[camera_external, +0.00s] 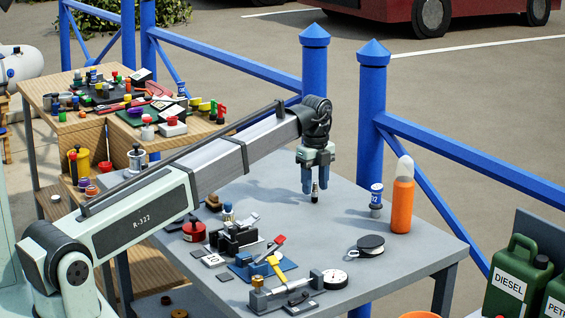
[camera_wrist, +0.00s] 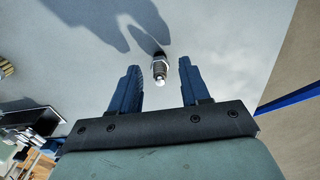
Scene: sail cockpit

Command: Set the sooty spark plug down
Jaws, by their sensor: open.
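The spark plug (camera_external: 315,191) stands upright on the grey table (camera_external: 345,215), below and between the blue fingers of my gripper (camera_external: 315,183). It has a dark lower part and a pale tip. In the wrist view the spark plug (camera_wrist: 159,70) lies between the two fingertips, with a clear gap on each side. My gripper (camera_wrist: 159,66) is open and holds nothing. The upper part of the spark plug is partly hidden by the fingers in the external view. How sooty it is cannot be told.
An orange bottle (camera_external: 402,205) and a small blue-and-white container (camera_external: 376,200) stand to the right. A round black-and-silver item (camera_external: 370,245) lies nearer the front. Table around the plug is clear.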

